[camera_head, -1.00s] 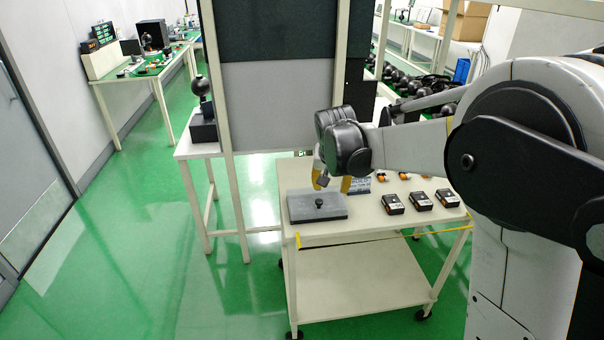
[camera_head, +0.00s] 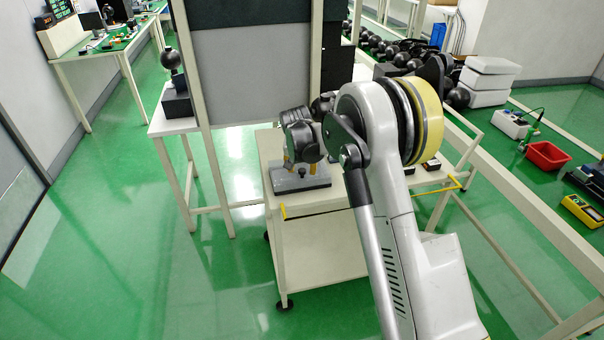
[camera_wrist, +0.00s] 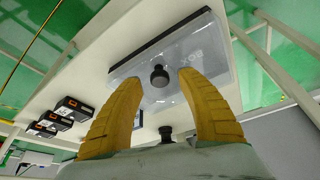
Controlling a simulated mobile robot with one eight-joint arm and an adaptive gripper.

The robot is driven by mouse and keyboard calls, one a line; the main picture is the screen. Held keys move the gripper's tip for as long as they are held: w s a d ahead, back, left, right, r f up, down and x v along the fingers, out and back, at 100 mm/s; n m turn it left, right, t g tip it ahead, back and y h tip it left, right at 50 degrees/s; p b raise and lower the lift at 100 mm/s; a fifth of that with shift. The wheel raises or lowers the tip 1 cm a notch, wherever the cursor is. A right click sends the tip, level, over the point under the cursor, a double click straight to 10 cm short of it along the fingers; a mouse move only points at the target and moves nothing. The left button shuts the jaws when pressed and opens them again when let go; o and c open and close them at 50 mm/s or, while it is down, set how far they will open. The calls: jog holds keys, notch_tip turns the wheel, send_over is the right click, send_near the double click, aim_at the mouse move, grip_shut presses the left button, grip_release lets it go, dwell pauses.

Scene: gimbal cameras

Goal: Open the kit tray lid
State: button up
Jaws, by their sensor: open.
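The kit tray lid (camera_head: 316,181) is a grey flat box cover at the left end of the cart top. In the wrist view the lid (camera_wrist: 210,60) is pale and see-through grey, with "BOX" lettering and a round black knob (camera_wrist: 159,76) standing up from its middle. My gripper (camera_wrist: 160,82) is open, its two yellow fingers on either side of the knob in the picture. I cannot tell how far above the lid the fingertips are. In the head view my gripper (camera_head: 300,165) is over the lid, and my arm hides much of the cart.
The white cart (camera_head: 318,255) carries several small black boxes (camera_wrist: 72,105) beside the lid. A grey partition panel (camera_head: 250,85) stands behind the cart. A red bin (camera_head: 547,155) and a yellow device (camera_head: 582,211) lie at right. The green floor at left is clear.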

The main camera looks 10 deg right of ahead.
jog(key=shift+w+d+f, duration=0.1)
jog(key=shift+w+f, duration=0.1)
jog(key=shift+f, duration=0.2)
jog(key=shift+c, duration=0.4)
grip_shut()
jog(key=shift+r, duration=0.15)
